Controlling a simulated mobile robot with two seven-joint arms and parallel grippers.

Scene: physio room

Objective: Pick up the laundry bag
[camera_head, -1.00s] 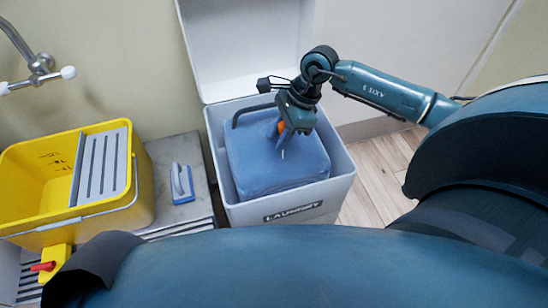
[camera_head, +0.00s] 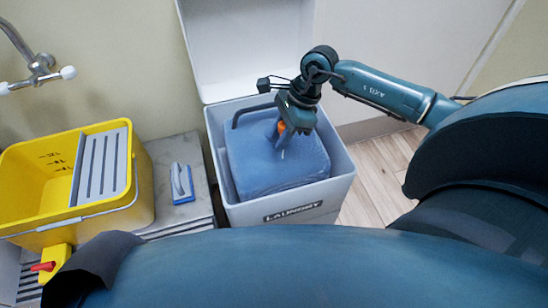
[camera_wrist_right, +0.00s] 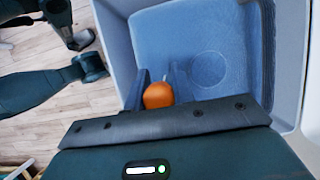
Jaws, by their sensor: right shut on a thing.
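The laundry bag (camera_head: 268,165) is a blue, boxy soft bag inside the open grey bin labelled LAUNDRY (camera_head: 222,190). It fills most of the bin, and its top shows below the rim. My right gripper (camera_head: 283,136) points down onto the bag's top and is shut on its orange toggle (camera_head: 281,127). A short pale cord end shows below the fingers. In the right wrist view the toggle (camera_wrist_right: 158,95) sits between the fingers, with the blue bag (camera_wrist_right: 195,50) behind it. The exact contact is partly hidden. My left gripper is not in view.
The bin's white lid (camera_head: 250,45) stands open against the wall. A yellow mop bucket (camera_head: 145,190) and a blue-and-white brush (camera_head: 182,182) are to the left, the brush on a grey slab (camera_head: 190,150). Wooden floor (camera_head: 385,160) is free at the right.

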